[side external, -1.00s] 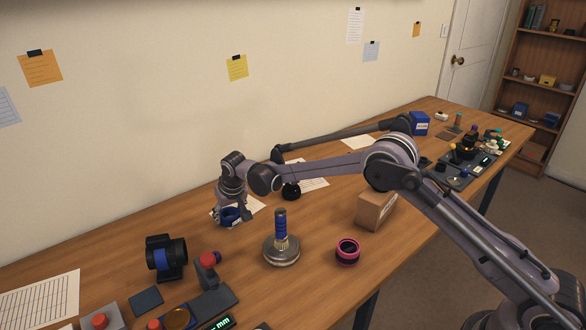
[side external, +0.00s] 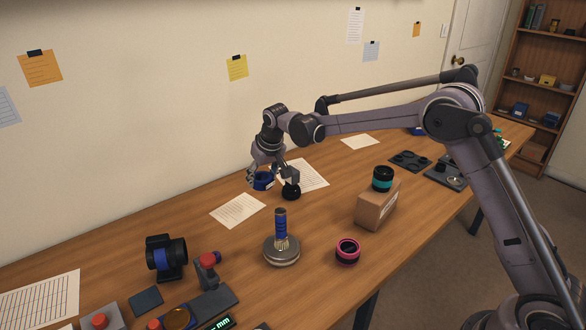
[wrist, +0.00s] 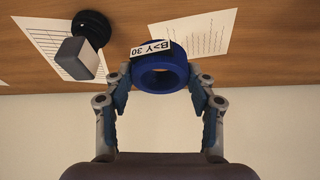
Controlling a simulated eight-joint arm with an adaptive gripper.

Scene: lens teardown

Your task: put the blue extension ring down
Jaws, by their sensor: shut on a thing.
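The blue extension ring (wrist: 160,72) is held between the two fingers of my gripper (wrist: 160,88) in the wrist view. It carries a white label with dark print. In the side external view the ring (side external: 264,181) hangs in my gripper (side external: 271,180), above the far part of the table. My gripper is shut on it. The ring looks raised off the wood; the exact height cannot be told.
A black round part (side external: 291,192) sits close to my gripper at the right. Paper sheets (side external: 238,210) lie nearby.

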